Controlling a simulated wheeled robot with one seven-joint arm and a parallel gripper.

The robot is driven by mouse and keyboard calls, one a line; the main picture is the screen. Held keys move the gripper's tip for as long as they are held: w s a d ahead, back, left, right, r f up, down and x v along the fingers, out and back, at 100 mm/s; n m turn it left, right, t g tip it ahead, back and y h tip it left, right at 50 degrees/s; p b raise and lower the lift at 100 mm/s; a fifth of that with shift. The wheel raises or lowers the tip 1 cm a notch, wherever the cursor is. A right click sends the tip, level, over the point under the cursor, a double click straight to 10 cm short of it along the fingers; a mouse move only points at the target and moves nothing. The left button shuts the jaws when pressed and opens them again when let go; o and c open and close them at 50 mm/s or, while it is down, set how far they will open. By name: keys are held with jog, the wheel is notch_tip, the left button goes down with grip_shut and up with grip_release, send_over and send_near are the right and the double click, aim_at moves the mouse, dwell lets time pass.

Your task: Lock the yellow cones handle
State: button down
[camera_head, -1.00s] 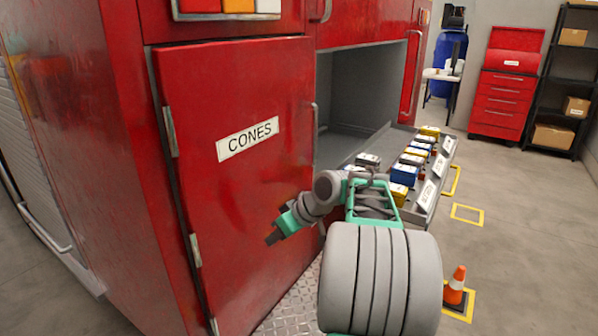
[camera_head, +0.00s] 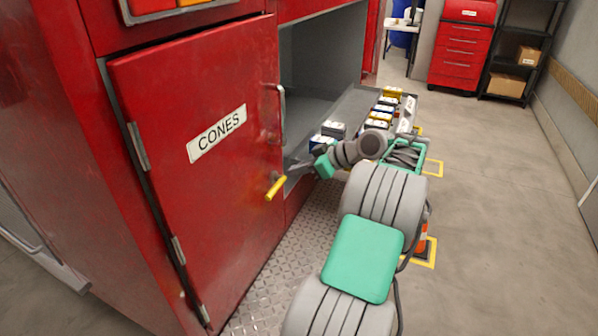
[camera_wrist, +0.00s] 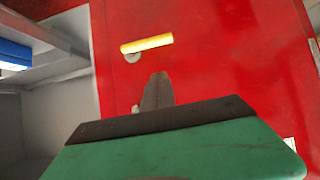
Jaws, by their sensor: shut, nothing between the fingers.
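The red door labelled CONES (camera_head: 205,190) looks closed or nearly closed against the red cabinet. Its yellow handle (camera_head: 275,187) sits low near the door's right edge, below a vertical metal bar (camera_head: 281,112). In the wrist view the yellow handle (camera_wrist: 147,43) lies almost level across the picture on a round grey pivot, on the red door (camera_wrist: 225,60). My gripper (camera_head: 294,169) is shut and empty, just right of the handle. In the wrist view my gripper's shut fingertips (camera_wrist: 157,80) point at the door just beside the handle, apparently not touching it.
An open grey compartment (camera_head: 320,60) lies right of the door, with a pulled-out tray (camera_head: 350,105) of several boxes. A traffic cone (camera_head: 421,238) stands on the floor behind my arm. Open floor (camera_head: 500,200) lies to the right.

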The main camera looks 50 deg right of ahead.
aim_at(280, 185)
jog(key=shift+w+a+f+p, duration=0.2)
jog(key=shift+w+a+f, duration=0.1)
jog(key=shift+w+f, duration=0.75)
jog(key=shift+w+a+f+p, duration=0.3)
jog(key=shift+w+f, duration=0.45)
jog(key=shift+f, duration=0.65)
jog(key=shift+w+a+f+p, duration=0.15)
jog(key=shift+w+a+f, duration=0.2)
jog(key=shift+w+f, duration=0.7)
jog(key=shift+s+f, duration=0.15)
